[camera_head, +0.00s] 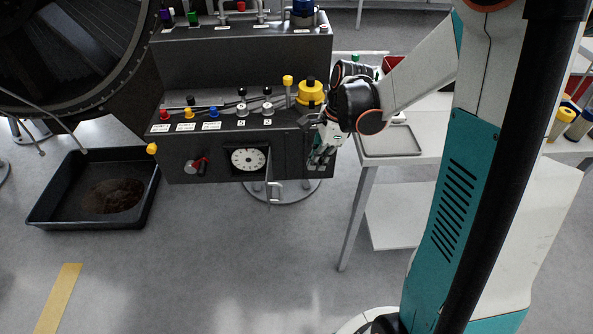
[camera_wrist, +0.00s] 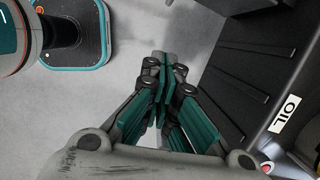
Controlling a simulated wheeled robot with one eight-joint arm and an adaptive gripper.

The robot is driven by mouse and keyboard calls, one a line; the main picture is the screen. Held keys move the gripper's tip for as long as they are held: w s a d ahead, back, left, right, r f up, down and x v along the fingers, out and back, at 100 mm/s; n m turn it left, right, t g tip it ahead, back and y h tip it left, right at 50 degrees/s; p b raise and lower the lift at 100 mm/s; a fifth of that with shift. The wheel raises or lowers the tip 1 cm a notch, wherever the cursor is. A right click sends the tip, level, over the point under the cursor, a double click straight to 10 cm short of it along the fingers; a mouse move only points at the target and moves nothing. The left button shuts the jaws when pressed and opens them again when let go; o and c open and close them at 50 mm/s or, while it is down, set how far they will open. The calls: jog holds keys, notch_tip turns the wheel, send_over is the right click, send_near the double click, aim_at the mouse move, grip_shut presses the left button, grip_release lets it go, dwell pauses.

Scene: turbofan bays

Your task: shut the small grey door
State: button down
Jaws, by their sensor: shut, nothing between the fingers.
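The small grey door (camera_head: 268,173) stands open on the front of the dark control box, seen nearly edge-on, with a pale handle (camera_head: 275,191) at its lower end. A white round dial (camera_head: 248,160) shows in the opening to its left. My gripper (camera_head: 319,164) is to the right of the door, in front of the box's right end and apart from the door. In the wrist view my gripper (camera_wrist: 165,68) has its fingers together, with nothing between them. I cannot make out the door in the wrist view.
The control box (camera_head: 220,135) carries coloured knobs and levers on top and a red-handled valve (camera_head: 198,165) on its front. A white table (camera_head: 430,137) with a grey tray (camera_head: 390,142) stands to the right. A black drip tray (camera_head: 50,205) lies on the floor at left.

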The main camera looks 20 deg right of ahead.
jog(key=w+a+f+b, duration=0.1)
jog(key=a+f+b, duration=0.3)
jog(key=f, duration=0.5)
jog(key=shift+a+f, duration=0.15)
jog(key=shift+a, duration=0.95)
jog(key=shift+w, duration=0.15)
jog(key=shift+a, duration=0.1)
